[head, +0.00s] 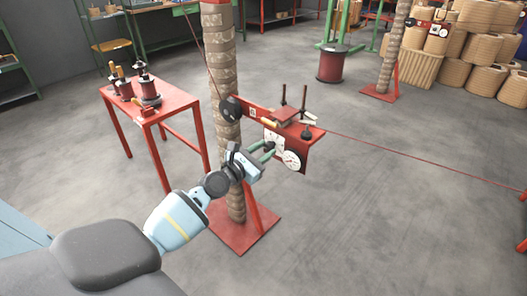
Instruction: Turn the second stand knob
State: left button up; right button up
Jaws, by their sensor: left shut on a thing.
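A stand with a brown wrapped post (222,80) and a red base plate (243,236) stands in the middle. A red panel (312,150) reaches right from the post, with a white dial (292,160) on its face. My left gripper (268,151) is at the panel's front, just left of this dial. Its green fingers are shut on what looks like a small dark knob, mostly hidden by the fingers. A larger black round part (230,108) sits on the post. My right gripper is out of view.
A red table (178,100) with several dark-and-red devices stands left of the post. A thin red cord (420,157) runs right from the panel. A second wrapped post (393,50) and stacked tan coils (480,48) stand at the back right. The floor at the front right is clear.

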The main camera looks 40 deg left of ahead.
pick_arm(q)
jog(key=m, duration=0.4)
jog(key=shift+m, duration=0.3)
jog(key=m, duration=0.4)
jog(key=shift+m+b, duration=0.3)
jog(key=shift+b, duration=0.05)
jog(key=m, duration=0.4)
jog(key=shift+m, duration=0.3)
jog(key=m, duration=0.4)
jog(key=shift+p, duration=0.3)
jog(key=m+p, duration=0.1)
jog(key=m, duration=0.4)
jog(key=m+p, duration=0.1)
jog(key=m, duration=0.4)
jog(key=m+p, duration=0.1)
jog(key=m, duration=0.7)
jog(key=shift+m+p, duration=0.3)
jog(key=shift+p, duration=0.05)
